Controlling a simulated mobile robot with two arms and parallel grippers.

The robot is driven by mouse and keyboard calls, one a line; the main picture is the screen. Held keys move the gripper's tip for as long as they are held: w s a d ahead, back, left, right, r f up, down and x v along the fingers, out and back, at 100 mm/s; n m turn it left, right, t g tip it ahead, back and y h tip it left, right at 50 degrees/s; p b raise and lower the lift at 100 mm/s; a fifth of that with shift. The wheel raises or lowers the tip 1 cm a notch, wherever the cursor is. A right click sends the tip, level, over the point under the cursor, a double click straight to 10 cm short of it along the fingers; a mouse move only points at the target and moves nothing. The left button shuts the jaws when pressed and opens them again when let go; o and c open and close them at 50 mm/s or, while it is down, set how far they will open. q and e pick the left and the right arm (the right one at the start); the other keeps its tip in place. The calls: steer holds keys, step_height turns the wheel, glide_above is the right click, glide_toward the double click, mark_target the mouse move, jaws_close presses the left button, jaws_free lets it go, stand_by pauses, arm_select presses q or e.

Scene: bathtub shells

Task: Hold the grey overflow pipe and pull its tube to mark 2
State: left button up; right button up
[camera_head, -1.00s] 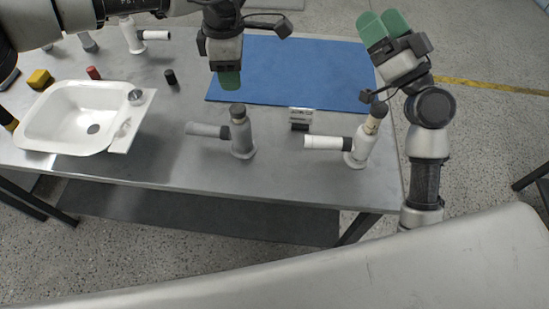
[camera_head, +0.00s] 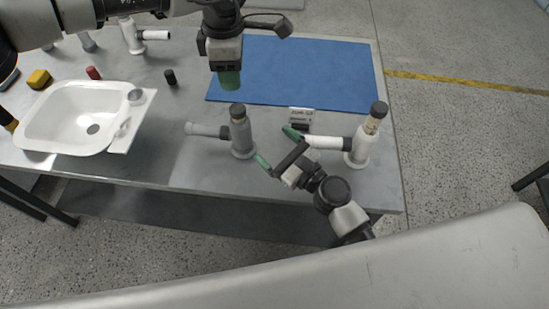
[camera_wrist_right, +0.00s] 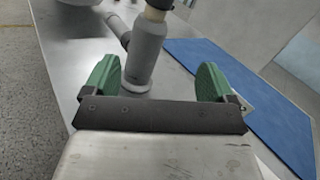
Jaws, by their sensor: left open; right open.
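The grey overflow pipe (camera_head: 240,134) stands upright on the metal table, with a dark cap on top and a grey side tube (camera_head: 205,130) pointing left. In the right wrist view the grey pipe (camera_wrist_right: 147,52) stands ahead, between the fingers and left of centre. My left gripper (camera_head: 229,80) hangs just above and behind the pipe's cap, its green pads pointing down; it is open. My right gripper (camera_head: 277,146) is open and empty, low to the right of the pipe, its green fingers spread wide. Marks on the tube are too small to read.
A white pipe (camera_head: 361,145) with a white side tube stands right of my right gripper. A small label stand (camera_head: 301,116) is behind it. A white basin (camera_head: 70,117) stands at the left. A blue mat (camera_head: 295,72) covers the back right.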

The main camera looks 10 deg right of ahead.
mark_target(248, 139)
steer(key=f, duration=0.1)
steer(key=m, duration=0.1)
steer(key=s+f, duration=0.1)
steer(key=shift+a+f+m+g, duration=0.25)
steer(key=shift+f+m+g, duration=0.05)
steer(key=shift+f+m, duration=0.1)
steer(key=shift+a+f, duration=0.1)
steer(key=shift+f, duration=0.1)
steer(key=shift+w+a+f+m, duration=0.1)
steer(key=shift+w+a+m, duration=0.05)
steer(key=shift+m, duration=0.15)
steer(key=x, duration=1)
steer(key=shift+f, duration=0.15)
